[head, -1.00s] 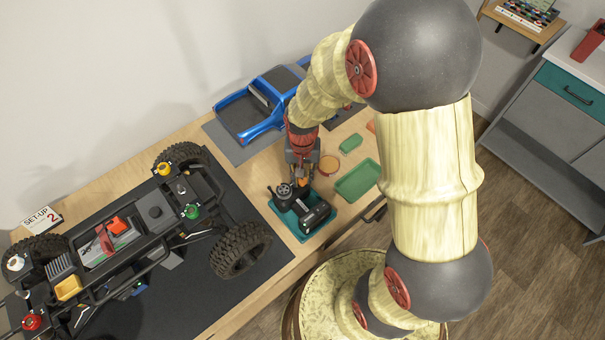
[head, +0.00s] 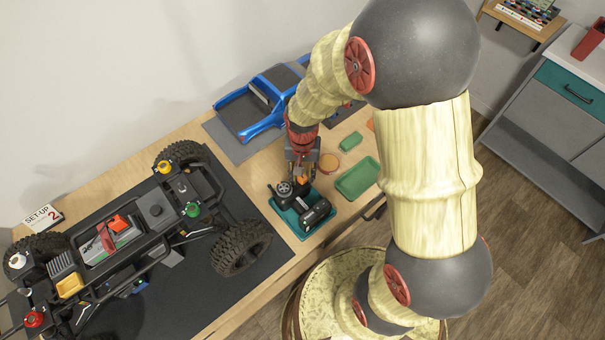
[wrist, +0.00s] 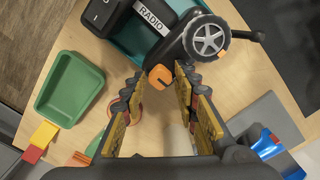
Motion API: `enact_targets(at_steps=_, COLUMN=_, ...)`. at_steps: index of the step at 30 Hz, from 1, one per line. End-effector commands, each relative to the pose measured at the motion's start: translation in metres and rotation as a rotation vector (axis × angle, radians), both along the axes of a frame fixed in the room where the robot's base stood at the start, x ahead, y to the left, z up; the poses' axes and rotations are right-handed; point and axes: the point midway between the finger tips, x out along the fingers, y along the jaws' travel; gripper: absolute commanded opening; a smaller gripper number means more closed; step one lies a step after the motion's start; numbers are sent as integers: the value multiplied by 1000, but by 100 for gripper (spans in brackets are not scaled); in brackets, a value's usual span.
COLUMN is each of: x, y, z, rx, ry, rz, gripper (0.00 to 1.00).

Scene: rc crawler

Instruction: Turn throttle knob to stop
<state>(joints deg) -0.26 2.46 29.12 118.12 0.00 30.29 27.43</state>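The radio transmitter sits in a teal tray (head: 312,231) near the bench's front edge. Its black body (head: 317,212) and its spoked grey wheel (wrist: 207,40) face up. An orange knob (wrist: 160,78), which looks like the throttle knob, sticks out from the radio's side below the wheel in the wrist view. My gripper (wrist: 162,74) is open, with one finger on each side of the knob. A gap seems to show between the knob and each finger. I cannot tell whether either touches it. In the head view my gripper (head: 301,176) comes down from behind the radio.
A green tray (head: 358,178), a small green block (head: 350,141) and a round orange-rimmed dish (head: 327,163) lie close by. The crawler chassis (head: 130,240) stands on a dark mat at left. A blue truck body (head: 262,100) sits behind my gripper.

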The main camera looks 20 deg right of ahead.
Motion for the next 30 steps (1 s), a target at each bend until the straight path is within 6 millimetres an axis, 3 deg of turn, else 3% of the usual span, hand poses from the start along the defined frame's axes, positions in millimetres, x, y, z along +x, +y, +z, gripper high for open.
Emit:
enact_targets(at_steps=8, x=1, y=0, z=12, rx=0, ry=-1, rz=0, gripper=30)
enact_targets(at_steps=21, x=1, y=0, z=95, rx=0, ry=-4, rz=0, gripper=30)
enact_targets(at_steps=30, x=0, y=0, z=120, rx=0, ry=-1, rz=0, gripper=30)
